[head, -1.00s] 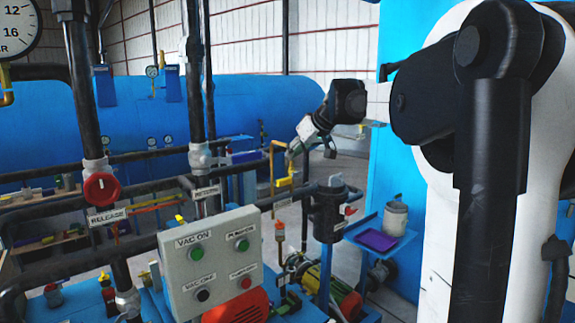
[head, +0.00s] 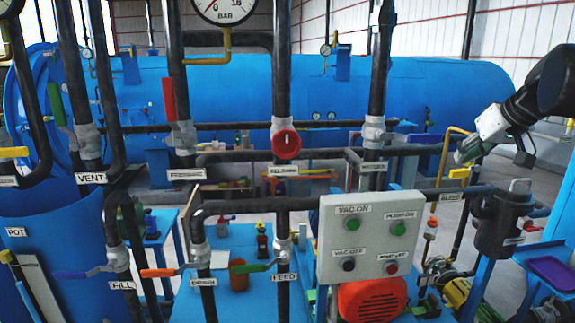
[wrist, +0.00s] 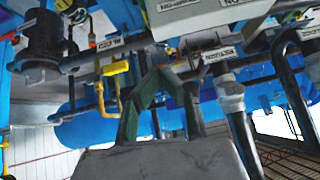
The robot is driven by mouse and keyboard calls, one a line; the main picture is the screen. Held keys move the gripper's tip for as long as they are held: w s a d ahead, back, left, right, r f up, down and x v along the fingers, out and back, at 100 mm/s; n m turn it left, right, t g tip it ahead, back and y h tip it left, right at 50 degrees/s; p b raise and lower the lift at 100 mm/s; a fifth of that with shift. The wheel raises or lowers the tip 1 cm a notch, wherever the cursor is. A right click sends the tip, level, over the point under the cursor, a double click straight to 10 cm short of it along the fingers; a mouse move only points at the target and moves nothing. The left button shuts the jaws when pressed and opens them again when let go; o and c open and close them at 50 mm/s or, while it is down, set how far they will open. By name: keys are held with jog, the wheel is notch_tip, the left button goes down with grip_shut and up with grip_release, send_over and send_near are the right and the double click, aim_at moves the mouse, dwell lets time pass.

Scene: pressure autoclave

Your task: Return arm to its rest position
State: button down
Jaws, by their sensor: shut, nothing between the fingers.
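My gripper (head: 464,156) is at the right in the head view, on the end of my black and white arm. It points down and left, in the air near a yellow bent pipe (head: 446,150) and above the black cylindrical vessel (head: 500,225). In the wrist view, my gripper's dark green fingers (wrist: 160,76) converge toward their tips, shut and holding nothing. They appear in front of the pipework, apart from it as far as I can tell.
A grey control box (head: 370,240) with several buttons stands right of centre. Black pipes carry a red round knob (head: 286,144) and several coloured lever valves. A large blue tank (head: 250,85) lies behind. A purple tray (head: 552,270) sits at the right edge.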

jog(key=s+a+f+b, duration=0.3)
jog(key=s+a+f, duration=0.95)
jog(key=a, duration=0.25)
jog(key=s+a+f+b, duration=0.1)
jog(key=s+a+f, duration=0.2)
jog(key=s+f, duration=0.3)
jog(key=s+a+f+h+b, duration=0.1)
jog(key=s+a+f+b, duration=0.1)
jog(key=s+f, duration=0.4)
notch_tip(320, 180, down, 5)
jog(key=shift+s+a+f+g+h, duration=0.1)
jog(key=shift+s+a+g+h, duration=0.25)
jog(key=shift+a, duration=0.3)
